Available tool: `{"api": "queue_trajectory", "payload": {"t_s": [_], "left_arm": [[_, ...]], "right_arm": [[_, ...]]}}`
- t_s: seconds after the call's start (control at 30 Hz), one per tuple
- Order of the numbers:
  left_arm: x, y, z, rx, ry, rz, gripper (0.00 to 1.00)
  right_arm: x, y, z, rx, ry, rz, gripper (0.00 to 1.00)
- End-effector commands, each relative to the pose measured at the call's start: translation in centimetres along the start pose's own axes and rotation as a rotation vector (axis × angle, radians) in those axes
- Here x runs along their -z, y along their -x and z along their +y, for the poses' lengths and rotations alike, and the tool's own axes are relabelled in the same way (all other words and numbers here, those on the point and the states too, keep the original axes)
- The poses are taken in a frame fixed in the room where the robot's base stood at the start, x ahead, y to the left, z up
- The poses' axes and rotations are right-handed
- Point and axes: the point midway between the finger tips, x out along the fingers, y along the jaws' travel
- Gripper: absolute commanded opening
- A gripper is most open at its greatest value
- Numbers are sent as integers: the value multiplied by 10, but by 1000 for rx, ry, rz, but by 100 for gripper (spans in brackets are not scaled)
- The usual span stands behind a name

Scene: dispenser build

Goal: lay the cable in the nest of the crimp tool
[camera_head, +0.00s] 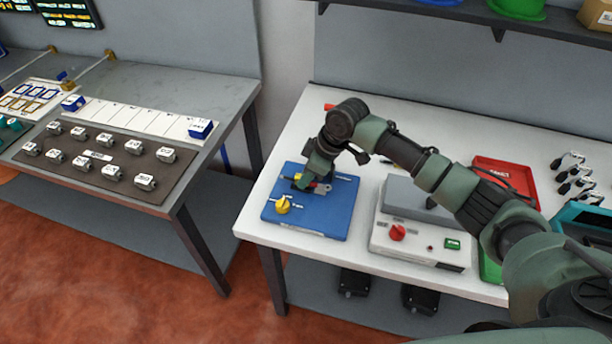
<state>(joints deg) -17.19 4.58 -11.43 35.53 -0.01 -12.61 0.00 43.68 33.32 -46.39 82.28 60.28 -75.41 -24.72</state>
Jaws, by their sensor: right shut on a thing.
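My right gripper (309,181) is low over a blue board (332,218) at the front left of the white table. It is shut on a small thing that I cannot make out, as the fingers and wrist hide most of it. A small red and grey part (322,188) shows right at the fingertips, and a yellow knob (283,205) stands on the board in front of them. I cannot tell for sure which part is the crimp tool's nest, and no cable shows clearly. My left gripper is not in view.
A grey and white box with a red knob (397,233) stands right of the board, under my right arm. Further right are a red tray (507,173) and several small black and white parts (573,176). A shelf (460,14) runs above. The left table (196,100) stands apart.

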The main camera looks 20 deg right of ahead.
Motion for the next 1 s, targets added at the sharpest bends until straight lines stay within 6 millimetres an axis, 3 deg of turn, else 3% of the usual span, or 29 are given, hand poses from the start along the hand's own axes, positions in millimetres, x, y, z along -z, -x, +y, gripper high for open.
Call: {"api": "queue_trajectory", "payload": {"t_s": [1.0], "left_arm": [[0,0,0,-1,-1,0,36]], "right_arm": [[-10,-15,-3,9,-2,-17,0]]}}
